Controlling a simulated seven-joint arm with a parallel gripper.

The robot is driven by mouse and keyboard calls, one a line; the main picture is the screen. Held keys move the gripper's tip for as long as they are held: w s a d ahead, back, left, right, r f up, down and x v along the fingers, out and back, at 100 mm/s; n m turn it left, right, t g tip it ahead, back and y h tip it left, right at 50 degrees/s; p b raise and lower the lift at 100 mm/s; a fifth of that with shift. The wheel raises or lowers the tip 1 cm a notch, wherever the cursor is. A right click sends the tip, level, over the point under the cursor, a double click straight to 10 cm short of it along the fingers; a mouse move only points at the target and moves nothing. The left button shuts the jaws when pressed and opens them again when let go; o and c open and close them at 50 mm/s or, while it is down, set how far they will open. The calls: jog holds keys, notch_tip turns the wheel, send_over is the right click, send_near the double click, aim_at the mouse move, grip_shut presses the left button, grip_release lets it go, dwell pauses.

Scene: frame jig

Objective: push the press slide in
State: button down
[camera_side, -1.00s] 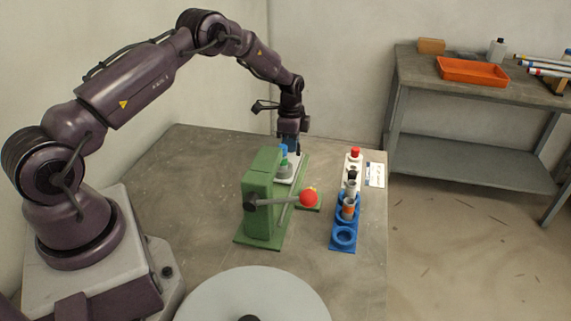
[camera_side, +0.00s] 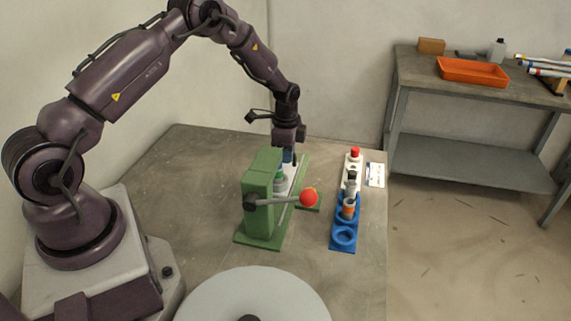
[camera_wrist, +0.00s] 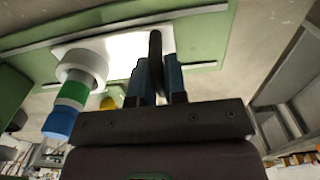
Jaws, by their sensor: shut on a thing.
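The green press (camera_side: 262,200) stands on the table, its lever ending in a red ball (camera_side: 308,198). The white press slide (camera_side: 292,175) lies on the press base behind the body; it also shows in the wrist view (camera_wrist: 120,48). A stacked part with white, green and blue sections (camera_wrist: 72,95) stands on the slide. In the side view the press body partly hides this part (camera_side: 279,178). My gripper (camera_side: 288,157) is low over the slide. In the wrist view its blue fingers (camera_wrist: 156,85) are shut on a dark upright handle (camera_wrist: 155,48) at the slide.
A blue and white rack (camera_side: 343,236) with several small parts stands right of the press, beside a white card (camera_side: 376,175). A round grey disc (camera_side: 255,296) is in front. An orange tray (camera_side: 472,72) is on the far bench. The table left of the press is clear.

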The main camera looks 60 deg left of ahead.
aim_at(281, 167)
jog(key=shift+s+d, duration=1.7)
jog(key=shift+d, duration=0.05)
jog(key=shift+s+d, duration=0.4)
jog(key=c, duration=1.2)
grip_release()
jog(key=shift+o, duration=0.2)
notch_tip(281, 167, up, 7)
